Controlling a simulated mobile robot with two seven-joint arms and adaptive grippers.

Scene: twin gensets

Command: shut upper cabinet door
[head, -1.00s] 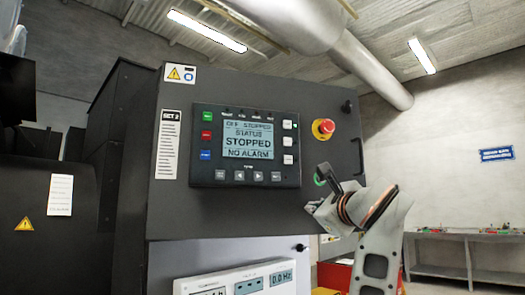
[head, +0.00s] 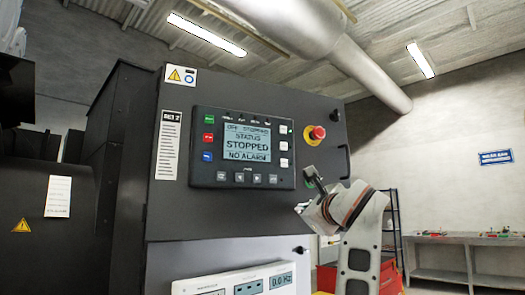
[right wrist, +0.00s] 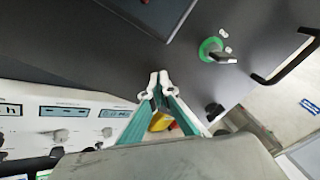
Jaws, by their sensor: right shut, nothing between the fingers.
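The upper cabinet door (head: 225,215) is a dark panel with a STOPPED display (head: 246,145), a red emergency-stop button (head: 317,132) and a black handle (head: 344,162) on its right edge. Its lower part fills the top of the right wrist view (right wrist: 90,50). Whether a gap remains behind it is hidden. My right gripper (head: 302,208) is shut and empty at the door's lower right. In the right wrist view its fingertips (right wrist: 158,80) overlap the door's lower edge, left of a green-ringed key switch (right wrist: 213,48). I cannot tell whether they touch. My left gripper is out of view.
Below the door is a pale meter panel (head: 235,284), also in the right wrist view (right wrist: 40,118). A red cabinet (head: 388,274) stands behind my right arm. A grey workbench (head: 470,242) is along the far right wall, with open floor before it.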

